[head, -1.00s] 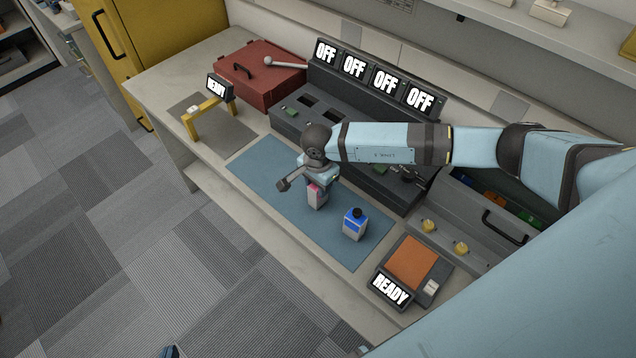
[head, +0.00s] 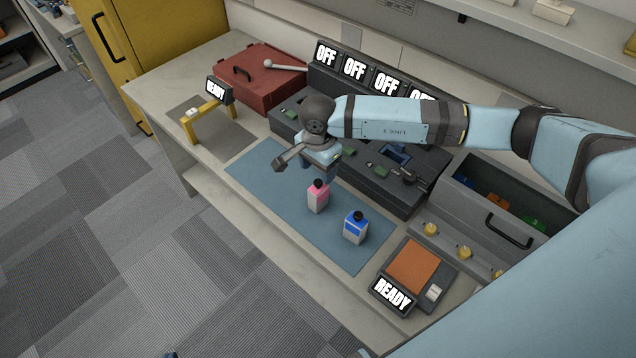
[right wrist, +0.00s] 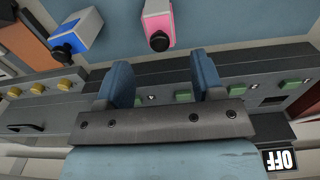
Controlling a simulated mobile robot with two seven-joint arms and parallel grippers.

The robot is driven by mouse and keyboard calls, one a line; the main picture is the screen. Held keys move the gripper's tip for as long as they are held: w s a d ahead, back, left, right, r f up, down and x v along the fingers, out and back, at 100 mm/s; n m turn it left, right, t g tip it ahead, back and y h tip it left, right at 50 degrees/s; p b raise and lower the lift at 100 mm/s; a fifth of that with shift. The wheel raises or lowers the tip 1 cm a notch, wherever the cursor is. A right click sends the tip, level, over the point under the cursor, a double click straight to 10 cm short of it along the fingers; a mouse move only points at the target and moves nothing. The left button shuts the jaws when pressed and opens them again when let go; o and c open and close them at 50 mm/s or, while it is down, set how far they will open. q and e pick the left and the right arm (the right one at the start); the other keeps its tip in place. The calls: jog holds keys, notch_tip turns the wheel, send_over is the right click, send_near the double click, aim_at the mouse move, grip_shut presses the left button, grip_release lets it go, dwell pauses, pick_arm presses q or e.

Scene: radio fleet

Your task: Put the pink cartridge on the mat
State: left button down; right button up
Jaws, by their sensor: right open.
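The pink cartridge (head: 318,197), white and pink with a dark cap, stands upright on the blue mat (head: 262,170). It also shows in the right wrist view (right wrist: 158,22), beyond the fingers and apart from them. My right gripper (head: 331,172) is open and empty, above and behind the pink cartridge in the head view; its blue fingers (right wrist: 163,82) are spread in the right wrist view.
A blue cartridge (head: 355,228) stands on the mat beside the pink one. A dark console (head: 345,150) with several OFF signs lies behind. An open drawer (head: 500,205) and an orange pad (head: 412,263) with a READY sign are at the right. A yellow frame (head: 205,117) stands at the left.

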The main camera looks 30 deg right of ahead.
jog(key=shift+r+b, duration=0.3)
jog(key=shift+r, duration=1.8)
